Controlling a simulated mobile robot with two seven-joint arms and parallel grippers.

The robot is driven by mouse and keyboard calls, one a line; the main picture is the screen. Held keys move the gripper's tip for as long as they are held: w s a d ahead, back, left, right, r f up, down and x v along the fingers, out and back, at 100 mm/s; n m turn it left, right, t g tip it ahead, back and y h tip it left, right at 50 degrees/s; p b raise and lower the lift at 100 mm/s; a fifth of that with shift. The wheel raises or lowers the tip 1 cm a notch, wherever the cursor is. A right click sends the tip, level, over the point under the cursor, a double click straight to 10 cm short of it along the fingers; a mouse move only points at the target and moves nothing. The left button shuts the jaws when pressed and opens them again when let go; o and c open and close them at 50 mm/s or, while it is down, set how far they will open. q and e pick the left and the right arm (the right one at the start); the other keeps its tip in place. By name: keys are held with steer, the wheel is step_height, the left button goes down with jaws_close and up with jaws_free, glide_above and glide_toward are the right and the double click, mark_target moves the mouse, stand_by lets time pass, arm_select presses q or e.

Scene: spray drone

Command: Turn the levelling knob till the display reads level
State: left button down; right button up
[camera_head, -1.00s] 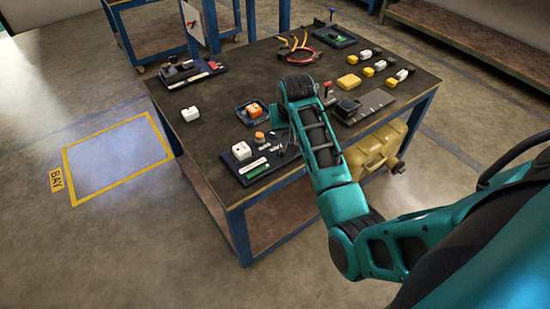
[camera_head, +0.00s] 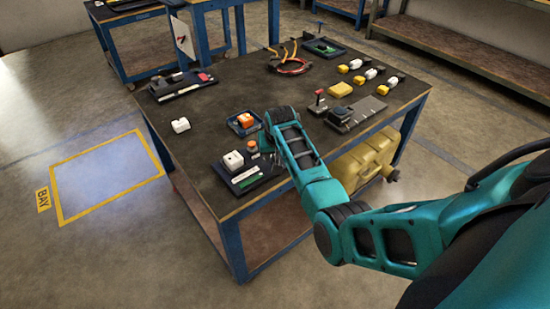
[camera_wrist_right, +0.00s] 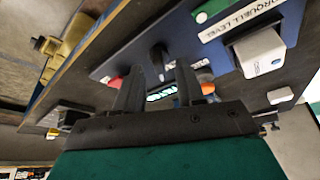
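The levelling board (camera_head: 215,170) lies at the near-left table corner. It carries a white block (camera_head: 233,160), an orange cap (camera_head: 252,146) and a white label strip (camera_head: 245,175). In the right wrist view, the label (camera_wrist_right: 240,22) ends in "LEVEL", beside the white block (camera_wrist_right: 262,52). A small black knob (camera_wrist_right: 157,58) stands near my right gripper's fingertips (camera_wrist_right: 158,78), in line with the gap between them. The fingers are apart; contact is not clear. A pale green lit patch (camera_wrist_right: 162,94) shows between them; its reading is not legible. My left gripper is out of view.
A blue tray (camera_head: 233,127) with an orange part is just behind the board. A loose white block (camera_head: 180,125) lies left. A dark fixture with a red-topped lever (camera_head: 319,95) stands right of my arm.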

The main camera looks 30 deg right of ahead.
steer(key=shift+w+f, duration=0.2)
steer(key=shift+f, duration=0.2)
jaws_close()
